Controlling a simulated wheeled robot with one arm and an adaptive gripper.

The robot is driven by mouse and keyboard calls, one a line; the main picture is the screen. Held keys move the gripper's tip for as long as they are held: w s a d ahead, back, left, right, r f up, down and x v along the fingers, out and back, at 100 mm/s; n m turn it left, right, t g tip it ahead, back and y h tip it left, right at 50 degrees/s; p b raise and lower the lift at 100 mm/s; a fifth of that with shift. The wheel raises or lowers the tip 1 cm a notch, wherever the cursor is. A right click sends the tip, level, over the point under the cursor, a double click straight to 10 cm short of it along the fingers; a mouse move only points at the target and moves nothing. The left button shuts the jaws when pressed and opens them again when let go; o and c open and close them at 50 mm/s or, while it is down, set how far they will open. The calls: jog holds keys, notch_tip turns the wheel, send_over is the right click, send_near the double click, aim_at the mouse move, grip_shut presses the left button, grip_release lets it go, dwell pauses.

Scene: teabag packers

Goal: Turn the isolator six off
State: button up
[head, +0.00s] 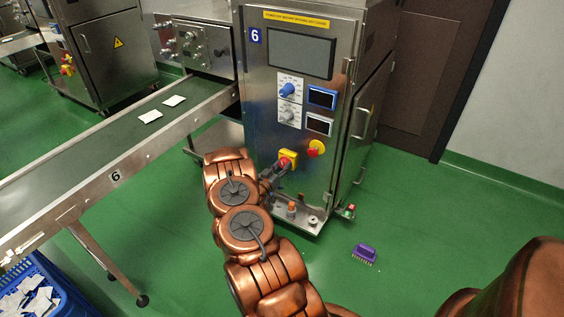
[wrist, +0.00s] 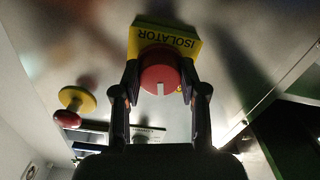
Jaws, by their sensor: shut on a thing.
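The isolator knob (head: 285,163) is a red round knob on a yellow plate, low on the front of the steel cabinet (head: 258,110) marked 6. In the wrist view the red knob (wrist: 158,72) fills the space between the fingers, and its white mark lies vertical at the knob's lower part. The yellow plate (wrist: 178,38) reads ISOLATOR upside down there. My gripper (wrist: 160,68) is shut on the knob, one finger at each side. In the head view my gripper (head: 277,172) reaches the knob from below, and its fingertips are hard to make out.
A red emergency button on a yellow base (head: 316,148) sits to the right of the isolator. A blue dial (head: 289,89) and displays are above. The conveyor (head: 120,140) runs to the left. A purple object (head: 365,252) lies on the green floor.

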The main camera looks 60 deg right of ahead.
jog(key=n+p, duration=0.1)
jog(key=n, duration=0.1)
jog(key=shift+r+n+p, duration=0.15)
jog(key=shift+n+p, duration=0.2)
jog(key=shift+n, duration=0.05)
jog(key=shift+s+n+p, duration=0.15)
jog(key=shift+n+p, duration=0.6)
jog(key=shift+n, duration=0.75)
jog(key=o, duration=1.1)
jog(key=shift+o, duration=0.2)
jog(key=a, duration=1.2)
jog(key=shift+s, duration=0.2)
